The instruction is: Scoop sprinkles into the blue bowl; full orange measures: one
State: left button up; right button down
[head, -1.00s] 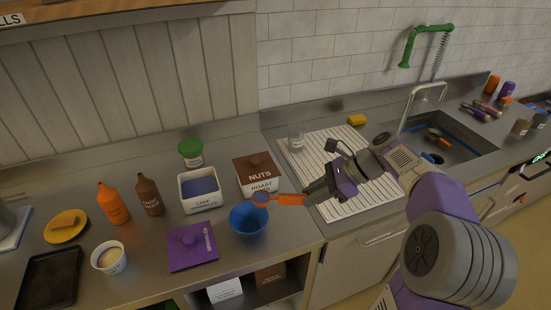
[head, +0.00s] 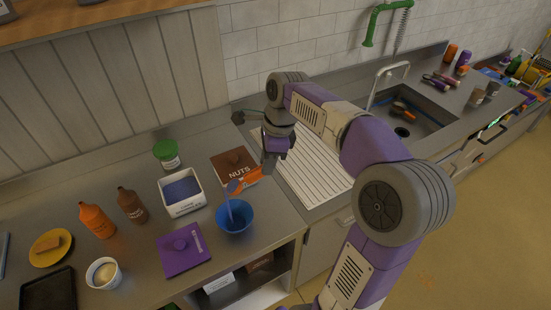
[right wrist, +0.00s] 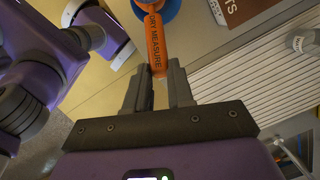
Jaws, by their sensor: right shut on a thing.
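My right gripper (head: 264,170) is shut on the handle of the orange measure (head: 246,180). In the right wrist view the gripper (right wrist: 158,88) grips the handle, lettered "DRY MEASURE" (right wrist: 155,45). The measure's cup is tilted above the blue bowl (head: 236,219), and a thin bluish streak runs from it down into the bowl, looking like falling sprinkles. The bowl stands upright on the counter; part of it shows in the right wrist view (right wrist: 168,8). An open white tub (head: 185,207) holds blue-purple grains; its label is too small to read surely. My left gripper is out of view.
A purple lid (head: 182,248) lies left of the bowl. The brown-lidded nuts tub (head: 234,163) stands close behind the measure. Orange (head: 97,221) and brown (head: 131,206) bottles, a green-lidded jar (head: 167,154) and a white cup (head: 104,272) stand left. A ribbed drainboard (head: 315,170) lies right.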

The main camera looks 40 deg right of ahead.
jog(key=w+a+g+h+p, duration=1)
jog(key=a+h+p, duration=0.4)
jog(key=p, duration=0.4)
jog(key=shift+v, duration=1.15)
jog(key=shift+w+f, duration=0.1)
jog(key=shift+f, duration=0.05)
jog(key=shift+f, duration=0.1)
dwell(1.3)
